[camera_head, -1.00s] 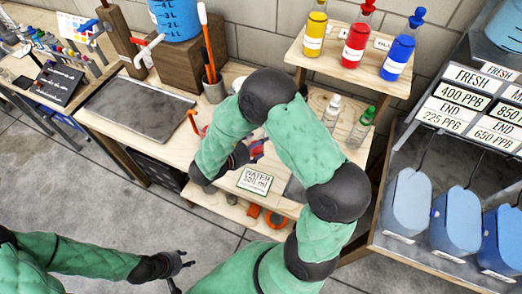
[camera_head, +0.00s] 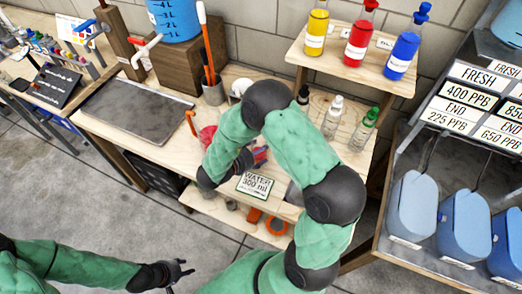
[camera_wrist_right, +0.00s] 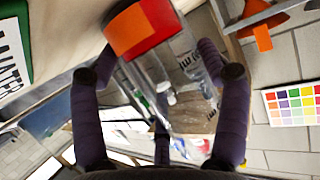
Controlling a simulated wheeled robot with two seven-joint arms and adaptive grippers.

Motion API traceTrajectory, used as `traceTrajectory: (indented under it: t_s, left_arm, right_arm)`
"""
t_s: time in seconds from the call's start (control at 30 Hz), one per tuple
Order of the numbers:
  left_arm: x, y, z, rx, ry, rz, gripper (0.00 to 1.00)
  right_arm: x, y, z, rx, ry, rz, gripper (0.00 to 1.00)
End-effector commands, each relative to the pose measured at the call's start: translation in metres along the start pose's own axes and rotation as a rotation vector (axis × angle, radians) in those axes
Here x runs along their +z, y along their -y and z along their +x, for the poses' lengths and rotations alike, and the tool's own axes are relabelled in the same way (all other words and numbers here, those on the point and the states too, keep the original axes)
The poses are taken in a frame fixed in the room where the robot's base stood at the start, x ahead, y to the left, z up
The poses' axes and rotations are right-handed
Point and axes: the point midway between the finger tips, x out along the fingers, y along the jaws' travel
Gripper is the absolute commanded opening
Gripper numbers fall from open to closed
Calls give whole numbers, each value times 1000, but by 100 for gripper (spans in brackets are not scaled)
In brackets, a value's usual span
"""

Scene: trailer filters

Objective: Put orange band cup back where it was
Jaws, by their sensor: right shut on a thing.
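The orange band cup (camera_wrist_right: 146,28), clear with an orange-red band, is between the purple fingers of my right gripper (camera_wrist_right: 160,95) in the right wrist view. The gripper is shut on it, and clear walls with printed markings show below the band. In the head view the right hand (camera_head: 243,160) is mostly covered by my own forearm. Only a small red-orange part of the cup (camera_head: 261,155) shows beside it, above the workbench (camera_head: 235,84) near the water card (camera_head: 254,184). I cannot tell whether the cup touches the bench. My left gripper (camera_head: 180,272) is open and empty, low at the left.
A red item (camera_head: 207,135) stands left of my right forearm. Clear bottles (camera_head: 332,118) stand on the bench at right. A shelf (camera_head: 345,70) holds yellow, red and blue bottles. A metal tray (camera_head: 138,108) lies left. Orange items (camera_head: 276,226) sit on the lower shelf.

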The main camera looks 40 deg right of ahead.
Motion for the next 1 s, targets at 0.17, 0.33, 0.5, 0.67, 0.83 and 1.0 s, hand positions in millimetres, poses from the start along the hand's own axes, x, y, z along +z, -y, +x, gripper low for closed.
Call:
traceTrajectory:
  t_s: [0.17,0.33,0.5,0.67,0.83,1.0]
  left_arm:
    - [0,0,0,0,0,0,40]
    - [0,0,0,0,0,0,40]
    - [0,0,0,0,0,0,40]
    - [0,0,0,0,0,0,40]
    - [0,-3,-8,0,0,0,40]
    - [1,-6,-18,0,0,0,40]
  right_arm:
    - [3,0,1,0,0,0,89]
    - [3,0,1,0,0,0,99]
    - [3,0,1,0,0,0,99]
    - [-1,0,-1,0,0,1,99]
    - [-2,1,-24,-5,0,-1,99]
    - [-2,1,-59,-5,0,-3,99]
